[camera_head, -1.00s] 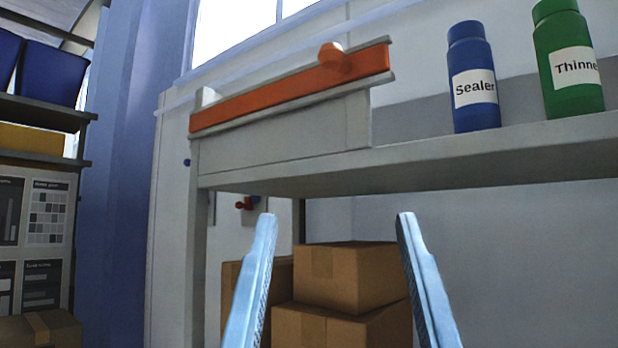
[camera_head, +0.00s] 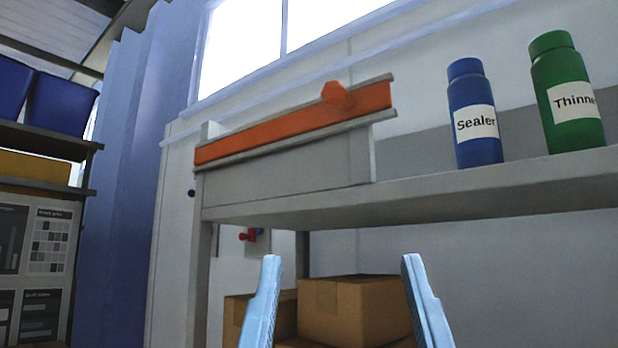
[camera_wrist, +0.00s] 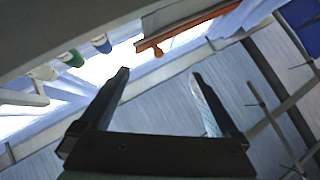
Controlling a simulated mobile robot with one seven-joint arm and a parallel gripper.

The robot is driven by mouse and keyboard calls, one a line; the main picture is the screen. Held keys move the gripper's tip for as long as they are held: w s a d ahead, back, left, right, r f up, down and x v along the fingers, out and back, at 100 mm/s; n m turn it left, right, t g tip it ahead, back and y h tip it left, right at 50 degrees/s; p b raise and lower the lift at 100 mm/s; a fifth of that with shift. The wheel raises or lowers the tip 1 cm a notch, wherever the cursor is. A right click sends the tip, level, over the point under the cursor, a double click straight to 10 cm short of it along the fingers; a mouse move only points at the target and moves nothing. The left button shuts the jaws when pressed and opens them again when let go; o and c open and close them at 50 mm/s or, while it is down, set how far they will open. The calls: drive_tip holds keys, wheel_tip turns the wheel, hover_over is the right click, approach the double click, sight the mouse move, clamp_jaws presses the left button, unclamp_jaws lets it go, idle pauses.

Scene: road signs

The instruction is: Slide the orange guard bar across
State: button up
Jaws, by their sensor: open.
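The orange guard bar (camera_head: 270,133) lies in a grey rail along the top of a grey box on the shelf in the head view. Its orange knob (camera_head: 338,95) sticks out near the bar's right end. In the wrist view the bar (camera_wrist: 195,28) and its knob (camera_wrist: 157,51) show beyond the fingertips, near the top. My gripper (camera_head: 341,258) is open and empty, with its two fingers wide apart. In the head view it appears below the shelf edge and below the bar. It also shows in the wrist view (camera_wrist: 160,72), apart from the knob.
A blue Sealer bottle (camera_head: 475,118) and a green Thinner bottle (camera_head: 568,95) stand on the shelf (camera_head: 440,196) right of the box. Cardboard boxes (camera_head: 350,308) are stacked beneath. A dark shelf rack with blue bins (camera_head: 60,103) stands at the left.

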drive_tip(key=shift+w, duration=0.1)
drive_tip(key=shift+c, duration=1.2)
drive_tip(key=w+a+r+g+h+p, duration=0.1)
drive_tip(key=w, duration=0.2)
drive_tip(key=w+a+r+g+h+p, duration=0.1)
drive_tip(key=w+a+r, duration=0.1)
drive_tip(key=w, duration=0.1)
drive_tip(key=w+a+r+g+h+p, duration=0.1)
drive_tip(key=w+r+p, duration=0.1)
drive_tip(key=w, duration=0.2)
drive_tip(key=shift+a+r+g, duration=0.2)
drive_tip(key=shift+a+g, duration=0.05)
drive_tip(key=shift+g, duration=0.05)
drive_tip(key=shift+c, duration=0.9)
drive_tip(key=w+a+r+m+g+h+p, duration=0.1)
drive_tip(key=w+a+r+g+h+p, duration=0.1)
drive_tip(key=w+a+r+g+h, duration=0.15)
drive_tip(key=m+g+h+p, duration=0.6)
drive_tip(key=g+p, duration=0.2)
drive_tip(key=p, duration=0.3)
approach(325, 91)
drive_tip(key=shift+t, duration=0.25)
drive_tip(key=x, duration=0.9)
drive_tip(key=shift+w+d, duration=0.1)
drive_tip(key=shift+d, duration=0.1)
drive_tip(key=shift+w+d+f, duration=0.15)
drive_tip(key=shift+w+d, duration=0.1)
drive_tip(key=shift+w, duration=0.05)
drive_tip(key=shift+c, duration=0.2)
